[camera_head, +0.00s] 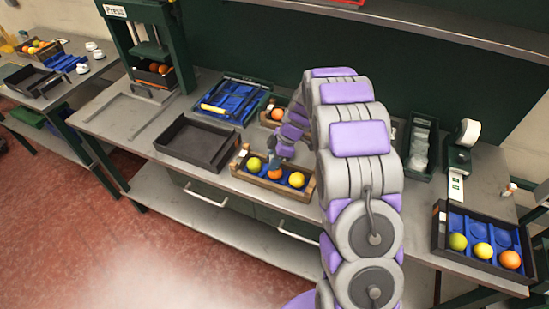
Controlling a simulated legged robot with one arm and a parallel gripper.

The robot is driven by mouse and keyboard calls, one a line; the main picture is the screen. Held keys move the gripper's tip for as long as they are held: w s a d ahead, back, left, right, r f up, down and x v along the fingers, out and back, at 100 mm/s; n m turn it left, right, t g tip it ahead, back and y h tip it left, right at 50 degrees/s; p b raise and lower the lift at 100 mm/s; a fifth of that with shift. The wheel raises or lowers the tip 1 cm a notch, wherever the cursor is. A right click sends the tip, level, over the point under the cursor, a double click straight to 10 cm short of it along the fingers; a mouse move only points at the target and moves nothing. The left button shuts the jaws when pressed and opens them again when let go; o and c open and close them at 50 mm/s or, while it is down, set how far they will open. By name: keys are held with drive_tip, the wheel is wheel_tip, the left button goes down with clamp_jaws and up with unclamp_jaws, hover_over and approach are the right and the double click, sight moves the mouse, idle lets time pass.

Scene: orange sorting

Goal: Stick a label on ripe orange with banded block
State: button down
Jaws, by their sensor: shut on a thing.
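A wooden crate (240,176) in the middle of the bench holds two yellow fruits (254,164) (297,180) with an orange fruit (275,174) between them. My gripper (276,160) points down just above the orange fruit. It is shut on a small grey-blue thing, mostly hidden by the fingers; I cannot tell whether this is the banded block or whether it touches the fruit. A label dispenser (460,155) with a white roll stands at the right, with a label strip (457,185) hanging at its front. No label is discernible on the orange fruit.
A black tray (437,244) at the right holds several fruits. An empty dark tray (195,142) and a blue-lined tray (232,100) lie left of the crate. A green press (150,50) stands at the left. Another crate (272,112) sits behind, partly hidden by my arm.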

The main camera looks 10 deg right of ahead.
drive_tip(key=shift+a, duration=0.2)
drive_tip(key=shift+d, duration=0.5)
drive_tip(key=shift+b, duration=0.55)
drive_tip(key=shift+d, duration=0.15)
drive_tip(key=shift+a+b, duration=0.3)
drive_tip(key=shift+b, duration=0.25)
idle(0.6)
drive_tip(key=shift+f+b, duration=0.4)
drive_tip(key=shift+f, duration=0.05)
idle(0.5)
drive_tip(key=shift+s+f+b, duration=0.1)
drive_tip(key=shift+b, duration=0.4)
idle(2.1)
